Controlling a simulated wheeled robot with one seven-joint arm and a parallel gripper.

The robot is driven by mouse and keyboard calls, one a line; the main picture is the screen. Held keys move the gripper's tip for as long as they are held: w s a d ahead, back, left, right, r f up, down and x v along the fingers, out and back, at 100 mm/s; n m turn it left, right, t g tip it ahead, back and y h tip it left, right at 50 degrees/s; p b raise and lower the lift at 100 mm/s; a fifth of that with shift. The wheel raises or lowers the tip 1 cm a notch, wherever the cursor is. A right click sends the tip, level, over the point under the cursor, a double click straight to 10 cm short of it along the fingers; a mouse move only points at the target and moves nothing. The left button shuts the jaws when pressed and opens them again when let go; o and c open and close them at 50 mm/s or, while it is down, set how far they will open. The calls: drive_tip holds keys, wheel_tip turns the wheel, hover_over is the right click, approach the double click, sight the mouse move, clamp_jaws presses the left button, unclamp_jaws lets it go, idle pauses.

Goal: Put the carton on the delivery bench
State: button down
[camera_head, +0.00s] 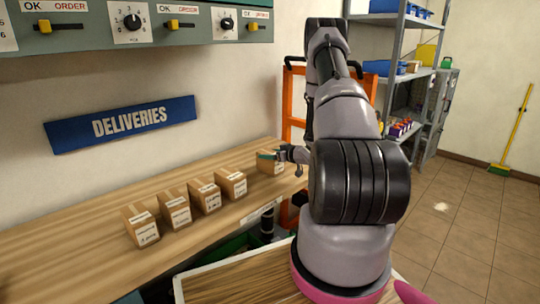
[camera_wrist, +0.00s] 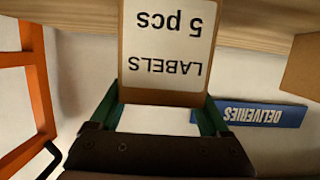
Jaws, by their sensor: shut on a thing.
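A small brown carton (camera_head: 268,164) with a white label is at the right end of the wooden delivery bench (camera_head: 85,220), in line with the other cartons. In the wrist view the carton (camera_wrist: 163,80) appears upside down, its label reading "LABELS 5 pcs". My gripper (camera_wrist: 160,108) is shut on it, a green finger on each side. In the head view my gripper (camera_head: 277,155) reaches the carton from the right. The carton looks upright, at or just above the bench top; its base is out of the wrist view, so I cannot tell whether it touches.
Several similar cartons (camera_head: 205,195) stand in a row to the left on the bench. A blue DELIVERIES sign (camera_head: 125,123) hangs on the wall behind. An orange frame (camera_head: 293,105) stands beyond the bench's right end.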

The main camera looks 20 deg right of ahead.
drive_tip(key=shift+f, duration=0.1)
unclamp_jaws()
drive_tip(key=shift+r, duration=0.2)
drive_tip(key=v, duration=1.1)
wheel_tip(320, 180, up, 14)
drive_tip(key=w+d+m+g+h, duration=0.1)
drive_tip(key=w+m+g+h, duration=0.15)
drive_tip(key=h, duration=0.25)
drive_tip(key=s+a+r+m+h, duration=0.1)
drive_tip(key=s+a+r, duration=0.1)
drive_tip(key=r, duration=0.3)
drive_tip(key=s+a+r+m+h, duration=0.1)
drive_tip(key=s+r, duration=0.1)
drive_tip(key=r, duration=0.3)
drive_tip(key=s+a+r+m+g+y, duration=0.2)
drive_tip(key=s+a+r, duration=0.3)
drive_tip(key=s+a, duration=0.5)
drive_tip(key=s+a+r+m+g+y, duration=0.1)
drive_tip(key=s+a+r+g+y, duration=0.1)
drive_tip(key=s+a+r, duration=0.4)
drive_tip(key=s+a, duration=0.4)
drive_tip(key=s, duration=0.5)
drive_tip(key=shift+s+m, duration=0.3)
drive_tip(key=shift+m, duration=0.05)
